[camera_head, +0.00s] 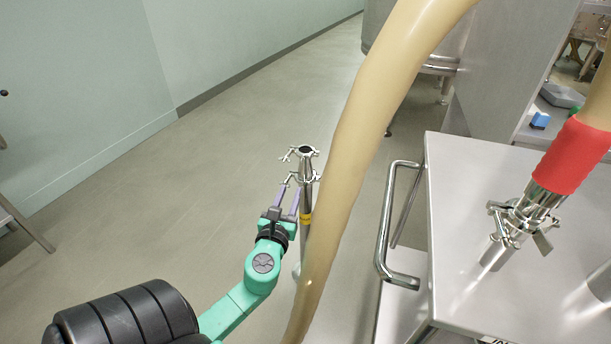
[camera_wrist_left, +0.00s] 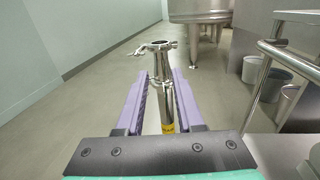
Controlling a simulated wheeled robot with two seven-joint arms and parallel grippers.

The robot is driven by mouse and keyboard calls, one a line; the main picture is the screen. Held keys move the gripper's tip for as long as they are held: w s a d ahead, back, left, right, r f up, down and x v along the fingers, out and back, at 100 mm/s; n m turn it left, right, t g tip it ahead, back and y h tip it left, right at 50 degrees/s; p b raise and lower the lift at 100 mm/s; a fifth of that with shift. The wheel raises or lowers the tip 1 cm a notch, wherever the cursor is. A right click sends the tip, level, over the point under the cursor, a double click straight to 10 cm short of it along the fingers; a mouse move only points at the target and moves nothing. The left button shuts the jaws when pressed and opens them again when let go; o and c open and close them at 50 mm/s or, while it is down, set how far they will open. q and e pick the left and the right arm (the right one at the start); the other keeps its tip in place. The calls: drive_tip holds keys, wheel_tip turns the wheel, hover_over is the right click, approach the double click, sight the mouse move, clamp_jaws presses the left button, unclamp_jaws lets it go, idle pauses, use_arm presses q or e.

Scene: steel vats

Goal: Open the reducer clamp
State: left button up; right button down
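A slim upright steel pipe (camera_head: 306,198) with a yellow band stands left of the cart. A short steel reducer (camera_head: 307,165) is at its top, with one clamp (camera_head: 302,152) at its upper rim and a second clamp (camera_head: 304,179) below it. I cannot tell which one is the reducer clamp. My left gripper (camera_head: 289,187) is open, its purple fingers just left of the pipe in the head view. In the left wrist view, the open fingers (camera_wrist_left: 162,82) flank the pipe (camera_wrist_left: 166,108), with a gap on each side. My right gripper is out of view.
A thick beige hose (camera_head: 365,120) passes close to the right of the pipe. A steel cart (camera_head: 500,240) with a handle (camera_head: 385,230) stands at the right, carrying a red-sleeved hose end (camera_head: 575,155) and another clamp (camera_head: 520,222).

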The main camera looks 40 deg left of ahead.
use_arm(q)
drive_tip(key=x, duration=1.4)
drive_tip(key=shift+s+b, duration=0.1)
drive_tip(key=shift+b, duration=0.2)
clamp_jaws()
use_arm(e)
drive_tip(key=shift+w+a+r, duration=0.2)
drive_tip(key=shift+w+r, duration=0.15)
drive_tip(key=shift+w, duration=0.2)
use_arm(q)
drive_tip(key=shift+f, duration=0.1)
